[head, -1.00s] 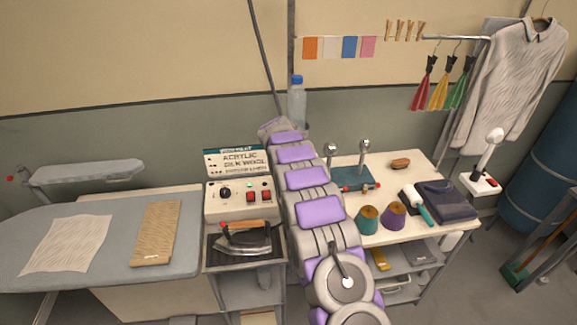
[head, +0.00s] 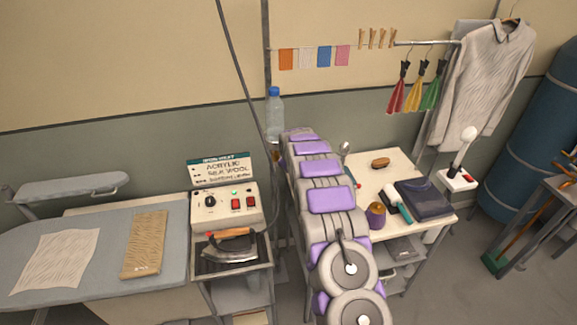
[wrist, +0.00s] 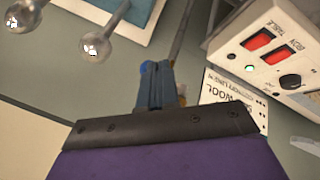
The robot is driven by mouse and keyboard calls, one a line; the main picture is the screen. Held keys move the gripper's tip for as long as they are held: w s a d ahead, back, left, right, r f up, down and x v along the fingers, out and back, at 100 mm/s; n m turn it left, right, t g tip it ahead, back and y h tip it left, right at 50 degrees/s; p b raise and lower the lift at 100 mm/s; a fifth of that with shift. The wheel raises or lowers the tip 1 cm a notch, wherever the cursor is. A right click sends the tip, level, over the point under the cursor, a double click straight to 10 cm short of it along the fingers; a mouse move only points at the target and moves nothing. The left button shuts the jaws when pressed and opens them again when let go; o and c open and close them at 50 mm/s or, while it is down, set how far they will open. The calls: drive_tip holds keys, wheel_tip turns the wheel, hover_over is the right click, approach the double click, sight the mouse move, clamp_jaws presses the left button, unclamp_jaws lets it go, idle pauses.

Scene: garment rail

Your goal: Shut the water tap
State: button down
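No water tap can be clearly made out in the head view; my arm covers the area below the clear bottle (head: 275,118) with a blue cap at the wall. A small orange-brown bit (head: 275,154) shows under the bottle, too small to identify. In the wrist view, my gripper (wrist: 155,68) shows as dark blue fingers close together, pointing towards the wall. A small bright blue piece (wrist: 145,66) shows at the fingertips; I cannot tell what it is or whether it is touched. My gripper is hidden behind my arm in the head view.
The control box (head: 225,208) with red switches and an iron (head: 230,245) stand left of my arm. A ball-topped lever (head: 345,148), a purple spool (head: 376,215) and a folded dark cloth (head: 425,197) are on the right table. The ironing board (head: 100,245) is far left.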

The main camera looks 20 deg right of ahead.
drive_tip(key=w+d+n+b, duration=0.1)
drive_tip(key=w+d+n+y+b, duration=0.1)
drive_tip(key=shift+w+f+n, duration=0.1)
drive_tip(key=shift+f+n, duration=0.1)
drive_tip(key=shift+n, duration=0.1)
drive_tip(key=shift+w+d+r, duration=0.1)
drive_tip(key=shift+d+r, duration=0.05)
drive_tip(key=shift+w+r+b, duration=0.1)
drive_tip(key=shift+w+b, duration=0.05)
drive_tip(key=shift+b, duration=0.15)
idle(0.4)
